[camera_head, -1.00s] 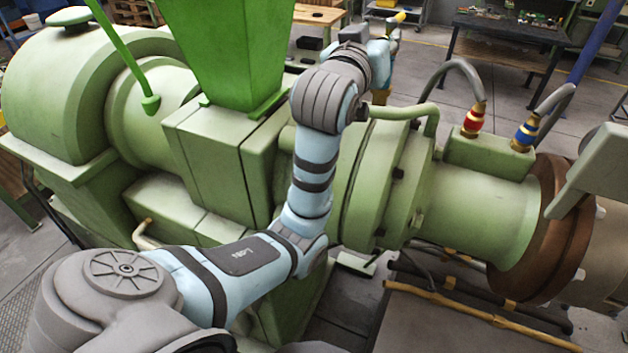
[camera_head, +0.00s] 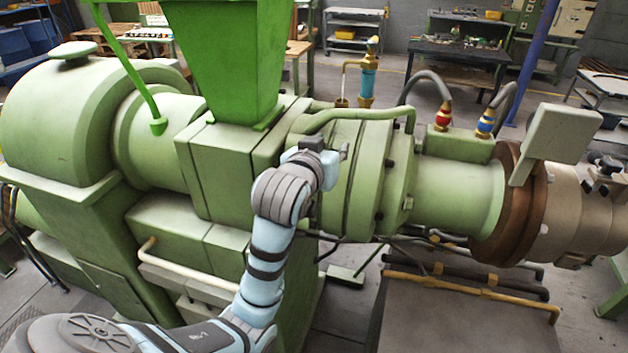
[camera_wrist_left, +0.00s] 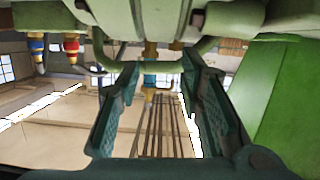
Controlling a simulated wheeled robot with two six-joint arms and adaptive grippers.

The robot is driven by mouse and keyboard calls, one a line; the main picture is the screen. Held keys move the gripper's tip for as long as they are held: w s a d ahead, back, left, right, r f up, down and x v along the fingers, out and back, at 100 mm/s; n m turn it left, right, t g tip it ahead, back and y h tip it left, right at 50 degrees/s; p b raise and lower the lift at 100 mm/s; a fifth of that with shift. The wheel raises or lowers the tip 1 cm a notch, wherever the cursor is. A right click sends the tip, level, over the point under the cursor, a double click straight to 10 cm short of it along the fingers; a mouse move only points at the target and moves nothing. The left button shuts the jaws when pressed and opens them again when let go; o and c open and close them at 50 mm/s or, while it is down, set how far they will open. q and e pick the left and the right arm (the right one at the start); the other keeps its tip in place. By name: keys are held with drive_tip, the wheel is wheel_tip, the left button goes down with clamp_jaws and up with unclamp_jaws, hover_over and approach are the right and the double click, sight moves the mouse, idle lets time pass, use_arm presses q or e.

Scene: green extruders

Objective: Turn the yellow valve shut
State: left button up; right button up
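In the left wrist view, my left gripper's fingers (camera_wrist_left: 160,68) are spread with nothing held. The blue fitting (camera_wrist_left: 150,80) shows beyond and between them, upside down. My right gripper is out of view.
A green curved pipe (camera_head: 352,114) runs along the barrel between my gripper and the valve. A red fitting (camera_head: 443,116) and a blue fitting (camera_head: 486,122) with grey hoses stand to the right. The green hopper (camera_head: 230,55) rises to the left. Open air lies above the barrel.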

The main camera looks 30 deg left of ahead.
use_arm(q)
drive_tip(key=shift+m+g, duration=0.3)
drive_tip(key=shift+g, duration=0.3)
drive_tip(key=f, duration=0.2)
drive_tip(key=s+f, duration=0.1)
drive_tip(key=f, duration=0.1)
drive_tip(key=shift+s+f, duration=0.2)
drive_tip(key=shift+f, duration=0.1)
